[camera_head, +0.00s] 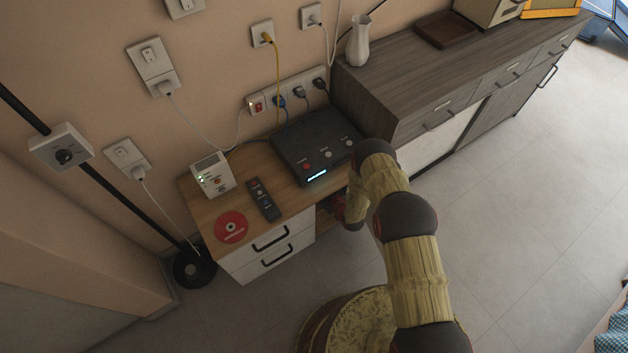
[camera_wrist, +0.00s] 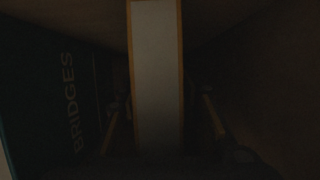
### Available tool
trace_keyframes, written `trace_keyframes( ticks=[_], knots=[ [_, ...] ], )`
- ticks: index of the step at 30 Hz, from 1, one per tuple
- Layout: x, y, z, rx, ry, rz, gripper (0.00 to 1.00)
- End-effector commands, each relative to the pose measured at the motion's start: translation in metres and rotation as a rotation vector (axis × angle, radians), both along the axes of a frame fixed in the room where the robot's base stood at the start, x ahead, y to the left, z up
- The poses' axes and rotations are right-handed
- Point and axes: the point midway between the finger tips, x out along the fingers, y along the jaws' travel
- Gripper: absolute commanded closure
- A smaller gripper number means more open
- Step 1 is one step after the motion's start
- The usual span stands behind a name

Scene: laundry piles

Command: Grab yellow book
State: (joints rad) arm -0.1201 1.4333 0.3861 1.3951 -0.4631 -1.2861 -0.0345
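A book with yellow-orange covers and pale page edges (camera_wrist: 157,75) stands upright in the dark wrist view. My gripper (camera_wrist: 160,112) is open, with one finger on each side of this book. A gap shows between each finger and the covers, though the view is too dark to judge contact. In the head view my arm reaches into the open space beside the drawers of the small wooden cabinet (camera_head: 284,228). There the gripper is mostly hidden by my arm and the cabinet, and the book is not visible.
A dark book marked "BRIDGES" (camera_wrist: 70,105) stands to the left of the yellow book, close to the left finger. A dark wall or panel (camera_wrist: 270,80) is on the right. A black device (camera_head: 315,145) lies on the cabinet top.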

Motion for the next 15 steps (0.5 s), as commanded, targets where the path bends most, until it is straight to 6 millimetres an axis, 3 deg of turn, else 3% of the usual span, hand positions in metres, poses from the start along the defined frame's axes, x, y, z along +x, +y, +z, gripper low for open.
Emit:
trace_keyframes(
  ticks=[15],
  knots=[
    [-0.0003,-0.0001,-0.0001,0.000,0.000,0.000,0.96]
  ],
)
